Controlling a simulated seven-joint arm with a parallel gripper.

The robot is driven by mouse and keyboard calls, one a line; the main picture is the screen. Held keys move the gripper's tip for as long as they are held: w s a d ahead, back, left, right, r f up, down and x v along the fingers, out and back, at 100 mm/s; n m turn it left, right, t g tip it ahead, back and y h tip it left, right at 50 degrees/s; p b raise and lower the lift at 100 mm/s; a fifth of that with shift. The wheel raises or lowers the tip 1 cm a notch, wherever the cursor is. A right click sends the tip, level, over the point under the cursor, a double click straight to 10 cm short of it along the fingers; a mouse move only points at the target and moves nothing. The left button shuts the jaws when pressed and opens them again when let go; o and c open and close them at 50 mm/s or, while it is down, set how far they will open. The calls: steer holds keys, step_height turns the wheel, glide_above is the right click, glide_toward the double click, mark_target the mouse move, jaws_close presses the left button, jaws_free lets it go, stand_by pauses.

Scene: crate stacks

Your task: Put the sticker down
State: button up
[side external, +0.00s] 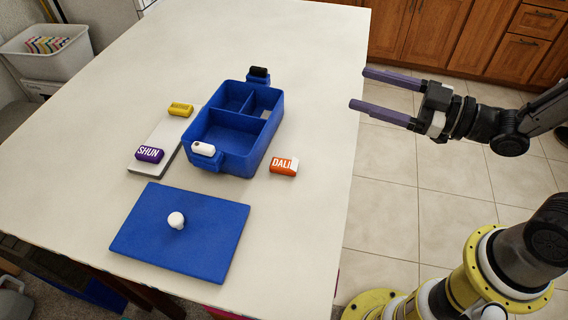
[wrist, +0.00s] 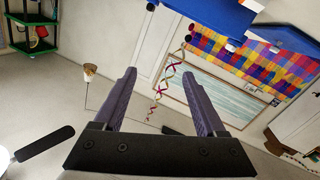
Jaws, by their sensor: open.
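On the table, an orange-and-white block marked DALI (side external: 284,166) lies right of the blue crate (side external: 262,148). A purple block marked SHUN (side external: 149,154) and a yellow block (side external: 180,109) lie on a grey slab (side external: 160,137) to the crate's left. I cannot tell which of these, if any, is the sticker. My gripper (side external: 358,88) is open and empty, off to the right of the crate near the table's right edge. In the wrist view, its two fingers (wrist: 160,75) stand apart with nothing between them.
The table's far end (side external: 310,35) is clear. A white bin (side external: 48,50) stands at left.

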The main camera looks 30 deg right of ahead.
steer(key=s+a+f+g+y, duration=0.2)
steer(key=s+a+f, duration=0.15)
steer(key=f, duration=0.25)
steer(key=m+g, duration=0.1)
steer(key=g, duration=0.1)
glide_toward(292, 165)
steer(key=x, duration=0.4)
steer(key=shift+w+a+f, duration=0.1)
steer(key=shift+w+a, duration=0.1)
steer(key=shift+w, duration=0.2)
steer(key=shift+x, duration=2.55)
steer(key=shift+s+a, duration=0.1)
jaws_close()
